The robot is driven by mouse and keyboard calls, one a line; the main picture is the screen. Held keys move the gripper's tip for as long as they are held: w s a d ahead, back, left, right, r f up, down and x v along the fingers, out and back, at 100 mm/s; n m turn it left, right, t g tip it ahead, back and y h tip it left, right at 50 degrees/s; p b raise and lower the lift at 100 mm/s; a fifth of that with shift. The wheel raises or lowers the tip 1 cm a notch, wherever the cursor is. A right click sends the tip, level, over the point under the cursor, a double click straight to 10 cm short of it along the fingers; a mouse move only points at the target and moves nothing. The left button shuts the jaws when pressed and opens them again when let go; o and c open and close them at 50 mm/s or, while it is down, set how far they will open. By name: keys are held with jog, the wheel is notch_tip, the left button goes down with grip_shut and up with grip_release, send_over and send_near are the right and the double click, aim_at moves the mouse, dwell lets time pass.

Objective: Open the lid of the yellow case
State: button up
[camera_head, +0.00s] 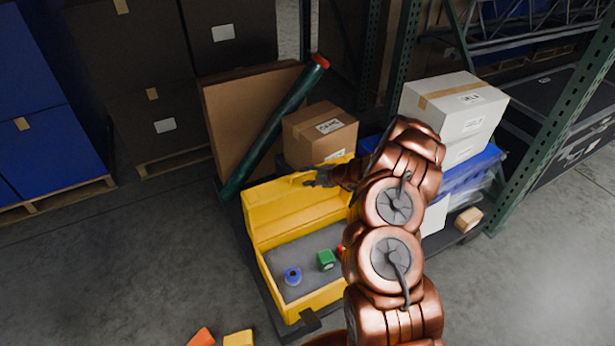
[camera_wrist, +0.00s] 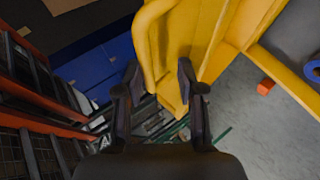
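The yellow case (camera_head: 322,297) stands with its lid (camera_head: 280,205) raised at the back, tilted up from the hinge side, so the inside shows. My gripper (camera_head: 318,179) is at the lid's top edge, beside its handle. In the wrist view my gripper (camera_wrist: 159,66) has its fingers apart, with the yellow handle (camera_wrist: 149,45) of the lid (camera_wrist: 205,30) between them. I cannot tell whether a finger touches it. Inside the case lie a blue round piece (camera_head: 293,276), a green block (camera_head: 326,260) and a red piece (camera_head: 341,251). My arm hides the case's right end.
A dark green tube (camera_head: 270,130) leans on a cardboard panel (camera_head: 225,125) behind the case. A brown box (camera_head: 305,140) is close behind the lid. White boxes (camera_head: 440,105) stand at right. Orange (camera_head: 201,337) and yellow (camera_head: 238,339) blocks lie in front. The left floor is clear.

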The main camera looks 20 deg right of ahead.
jog(key=shift+d, duration=0.1)
jog(key=shift+s+d+r, duration=0.3)
jog(key=shift+s+r, duration=0.1)
jog(key=shift+s, duration=0.05)
jog(key=v, duration=1)
jog(key=shift+s+r, duration=0.25)
